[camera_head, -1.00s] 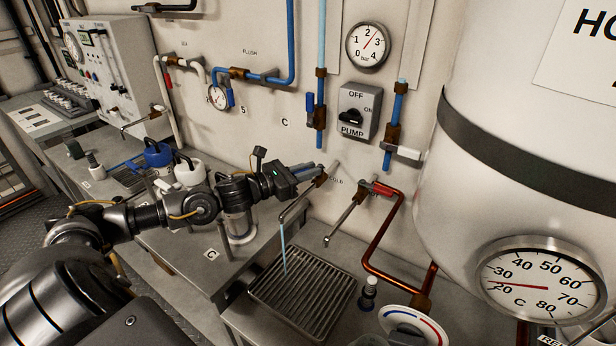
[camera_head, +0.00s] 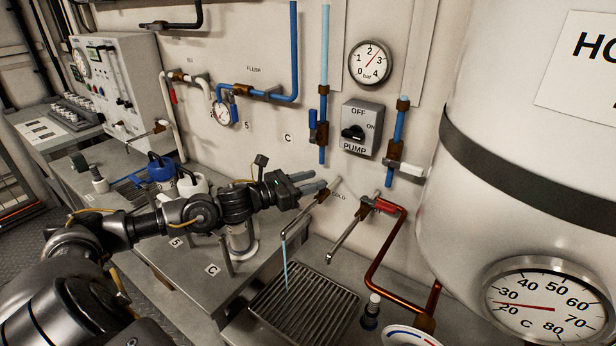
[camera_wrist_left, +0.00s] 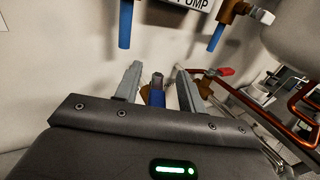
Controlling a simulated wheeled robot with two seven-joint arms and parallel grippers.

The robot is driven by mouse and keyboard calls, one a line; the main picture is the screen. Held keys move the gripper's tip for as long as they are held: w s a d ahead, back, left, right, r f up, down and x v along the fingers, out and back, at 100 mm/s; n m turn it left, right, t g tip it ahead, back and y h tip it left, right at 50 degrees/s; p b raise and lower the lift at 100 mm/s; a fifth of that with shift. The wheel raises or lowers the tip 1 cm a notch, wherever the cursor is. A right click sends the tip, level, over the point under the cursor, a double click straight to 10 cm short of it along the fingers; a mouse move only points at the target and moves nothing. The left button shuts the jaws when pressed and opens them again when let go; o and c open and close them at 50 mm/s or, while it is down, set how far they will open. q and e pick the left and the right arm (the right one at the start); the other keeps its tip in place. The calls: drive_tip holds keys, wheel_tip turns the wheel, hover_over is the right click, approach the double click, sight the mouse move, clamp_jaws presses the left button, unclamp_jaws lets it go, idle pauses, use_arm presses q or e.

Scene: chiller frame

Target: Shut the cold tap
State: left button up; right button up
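The cold tap's spout (camera_head: 297,222) comes out from the wall beside the COLD label, and a thin pale-blue stream of water (camera_head: 285,265) falls from it. My left gripper (camera_head: 316,181) is at this tap, with its fingers over the tap body. In the left wrist view my left gripper (camera_wrist_left: 158,84) is open. The tap's blue lever (camera_wrist_left: 157,97) stands between the two fingers, with a gap visible on each side. In the head view the fingers hide most of the lever. My right gripper is not in view.
The hot tap's red lever (camera_head: 390,208) and its copper pipe (camera_head: 372,262) are just right of the cold tap. A drain grate (camera_head: 305,305) lies below. The pump switch (camera_head: 360,130) and blue pipes are above. The white tank (camera_head: 540,220) fills the right side.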

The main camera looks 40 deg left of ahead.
use_arm(q)
drive_tip(key=s+d+r+p, duration=0.6)
drive_tip(key=s+d+r, duration=0.1)
drive_tip(key=s+r, duration=0.4)
drive_tip(key=shift+s+d+r, duration=0.3)
drive_tip(key=shift+s+d, duration=0.05)
drive_tip(key=shift+s, duration=0.05)
